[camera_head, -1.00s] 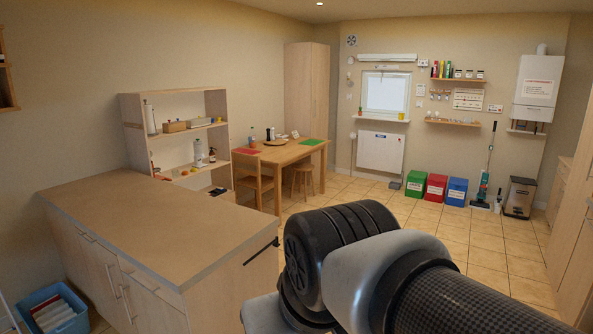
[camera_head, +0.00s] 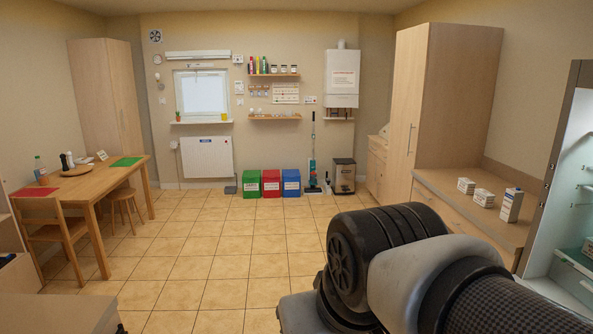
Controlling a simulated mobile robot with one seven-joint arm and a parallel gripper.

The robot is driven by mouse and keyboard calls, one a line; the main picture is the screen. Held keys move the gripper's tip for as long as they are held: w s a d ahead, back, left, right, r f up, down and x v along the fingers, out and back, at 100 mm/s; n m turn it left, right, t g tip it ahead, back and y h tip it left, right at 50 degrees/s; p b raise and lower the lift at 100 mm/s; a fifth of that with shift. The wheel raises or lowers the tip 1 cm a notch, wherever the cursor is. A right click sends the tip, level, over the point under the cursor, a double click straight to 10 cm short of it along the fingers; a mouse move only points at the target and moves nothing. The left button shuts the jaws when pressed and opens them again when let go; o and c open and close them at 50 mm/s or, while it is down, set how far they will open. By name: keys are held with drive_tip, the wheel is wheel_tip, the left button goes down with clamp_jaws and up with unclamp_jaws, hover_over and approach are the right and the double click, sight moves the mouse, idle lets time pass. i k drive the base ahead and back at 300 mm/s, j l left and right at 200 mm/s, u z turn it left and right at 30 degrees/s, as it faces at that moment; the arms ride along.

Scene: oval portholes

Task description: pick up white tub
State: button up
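No object is clearly recognisable as the white tub. Two small white box-like packs, one farther back (camera_head: 466,186) and one nearer (camera_head: 484,198), stand on the right-hand counter. They are too small to tell whether either is a tub. A taller white carton (camera_head: 511,205) stands to their right. My arm crosses the lower right of the head view, in front of part of the floor and counter. My gripper is out of the picture, so what it holds cannot be seen.
The counter (camera_head: 448,192) runs between a tall wooden cupboard (camera_head: 455,95) and an open lit cabinet (camera_head: 575,170). A table (camera_head: 95,182) with a chair (camera_head: 50,225) is at left. Coloured bins (camera_head: 271,183) stand by the far wall. The tiled floor between is clear.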

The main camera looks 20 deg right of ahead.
sight(465, 184)
drive_tip(key=i+l+z, duration=0.15)
drive_tip(key=i+z, duration=0.65)
drive_tip(key=i+j+z, duration=0.15)
drive_tip(key=i+z, duration=0.6)
drive_tip(key=i+j+z, duration=0.2)
drive_tip(key=i+z, duration=0.15)
drive_tip(key=i, duration=0.1)
